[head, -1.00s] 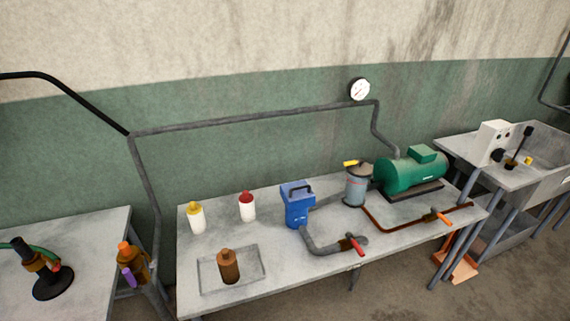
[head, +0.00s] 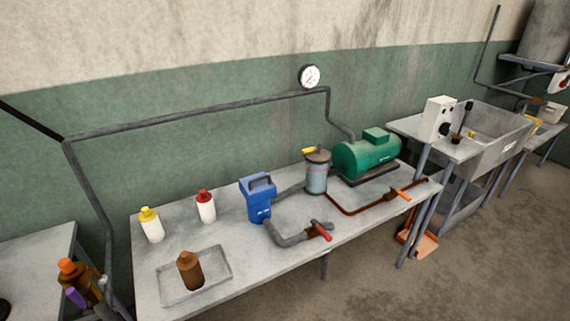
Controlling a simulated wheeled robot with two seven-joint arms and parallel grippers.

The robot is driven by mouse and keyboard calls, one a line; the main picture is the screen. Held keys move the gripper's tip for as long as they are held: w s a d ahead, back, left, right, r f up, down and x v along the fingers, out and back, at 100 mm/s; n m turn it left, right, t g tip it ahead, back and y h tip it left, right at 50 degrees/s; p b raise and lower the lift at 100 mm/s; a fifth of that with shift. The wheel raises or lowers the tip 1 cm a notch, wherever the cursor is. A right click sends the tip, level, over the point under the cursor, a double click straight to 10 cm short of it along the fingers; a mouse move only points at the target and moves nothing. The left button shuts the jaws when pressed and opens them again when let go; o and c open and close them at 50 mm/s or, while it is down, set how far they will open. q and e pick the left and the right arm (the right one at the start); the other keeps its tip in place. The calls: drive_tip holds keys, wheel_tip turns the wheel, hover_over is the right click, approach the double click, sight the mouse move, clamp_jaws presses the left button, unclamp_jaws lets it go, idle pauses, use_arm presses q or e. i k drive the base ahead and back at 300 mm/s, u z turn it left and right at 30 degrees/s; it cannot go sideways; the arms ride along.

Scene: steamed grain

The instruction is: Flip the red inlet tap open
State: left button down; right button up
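The red inlet tap (head: 323,231) is a red lever on a brown valve body at the end of a grey pipe (head: 287,239). It sits near the front edge of the middle table. The pipe leads back to a blue box-shaped unit (head: 259,203) with a dark handle on top. The lever points toward the front right; whether the valve is open or shut I cannot tell. Neither of my grippers shows in the head view.
An orange-handled tap (head: 401,194) sits to the right on a copper pipe. A grey canister (head: 317,176), a green tank (head: 366,157), a yellow-capped bottle (head: 151,227), a red-capped bottle (head: 206,209) and a brown bottle (head: 189,271) on a tray (head: 221,258) share the table (head: 345,246). Floor (head: 440,275) in front is clear.

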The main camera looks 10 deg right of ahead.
sight(315, 222)
drive_tip(key=k, duration=0.65)
drive_tip(key=z, duration=0.65)
drive_tip(key=i, duration=1.35)
drive_tip(key=u, duration=0.55)
